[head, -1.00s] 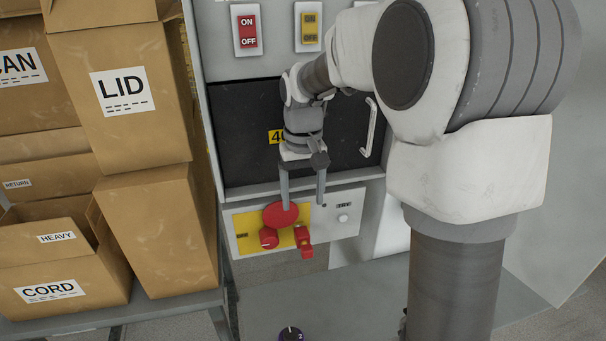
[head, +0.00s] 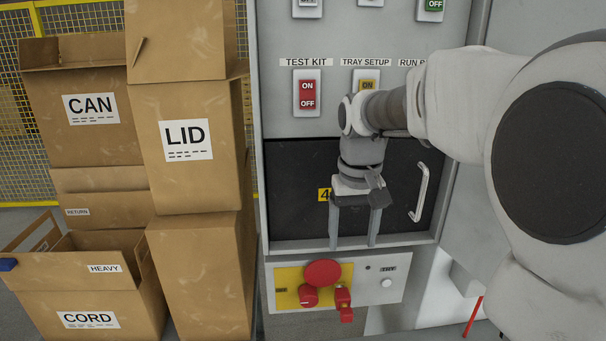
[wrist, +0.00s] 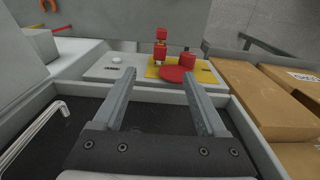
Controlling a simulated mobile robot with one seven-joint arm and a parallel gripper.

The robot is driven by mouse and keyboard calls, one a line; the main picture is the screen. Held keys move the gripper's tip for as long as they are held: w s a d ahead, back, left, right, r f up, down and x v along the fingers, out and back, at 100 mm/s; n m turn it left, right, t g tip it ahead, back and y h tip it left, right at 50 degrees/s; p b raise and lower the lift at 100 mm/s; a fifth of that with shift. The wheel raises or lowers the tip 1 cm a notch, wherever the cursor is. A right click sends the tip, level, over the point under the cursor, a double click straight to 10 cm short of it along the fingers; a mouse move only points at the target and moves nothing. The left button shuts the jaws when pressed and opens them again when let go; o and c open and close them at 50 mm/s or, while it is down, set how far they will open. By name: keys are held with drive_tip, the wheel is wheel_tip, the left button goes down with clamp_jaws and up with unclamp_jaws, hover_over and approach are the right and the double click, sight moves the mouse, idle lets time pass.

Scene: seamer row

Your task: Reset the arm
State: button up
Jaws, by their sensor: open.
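My gripper (head: 353,240) hangs in front of the dark door panel (head: 290,190) of the machine, fingers pointing down and apart, with nothing between them. Below its fingertips is the control plate with a yellow area, a red mushroom button (head: 323,272), a red knob (head: 308,296) and a red switch or padlock-like part (head: 344,300). In the wrist view the two fingers (wrist: 162,95) are spread, and the red button (wrist: 174,74) shows beyond and between them. I cannot tell how near the fingertips are to the plate.
A metal door handle (head: 419,192) stands right of my gripper. Stacked cardboard boxes, including the LID box (head: 187,140) and the CORD box (head: 90,319), fill the left. Switches labelled TEST KIT (head: 307,93) and TRAY SETUP sit above the door.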

drive_tip(key=s+t, duration=0.5)
drive_tip(key=s, duration=1.4)
drive_tip(key=shift+r, duration=0.3)
